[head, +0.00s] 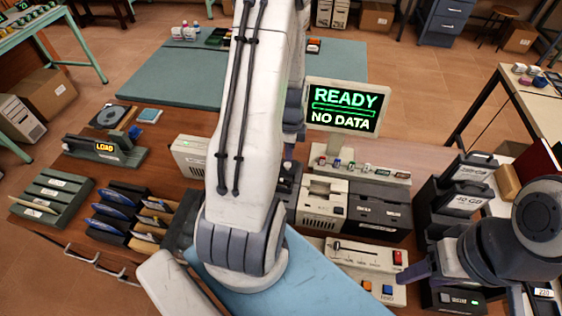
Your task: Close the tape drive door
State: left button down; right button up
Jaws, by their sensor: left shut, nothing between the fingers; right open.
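A beige drive unit (318,212) stands beside a dark drive unit (378,215) on the wooden bench, right of centre. I cannot tell for certain which is the tape drive or how its door stands. My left gripper (288,172) is shut and empty, low by the beige unit's left side, mostly hidden behind my large white arm. My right gripper (416,274) is at the lower right, open, beside the beige button panel (372,290); its fingertips are hard to make out.
A screen (342,106) reading "READY NO DATA" stands behind the drives. A row of small items (360,165) lies below it. Dark cartridge cases (466,185) stand at right. A LOAD stand (104,150), disc rack (118,210) and beige box (190,155) are at left.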

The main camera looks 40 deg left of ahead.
pick_arm(q)
jog(key=shift+s+d, duration=0.5)
jog(key=shift+s, duration=0.35)
jog(key=shift+s+d, duration=0.5)
jog(key=shift+s, duration=0.3)
dwell(0.3)
jog(key=shift+w+a, duration=0.15)
jog(key=shift+w, duration=0.1)
dwell(0.4)
jog(key=shift+r, duration=0.15)
notch_tip(320, 180, up, 7)
jog(key=p, duration=0.6)
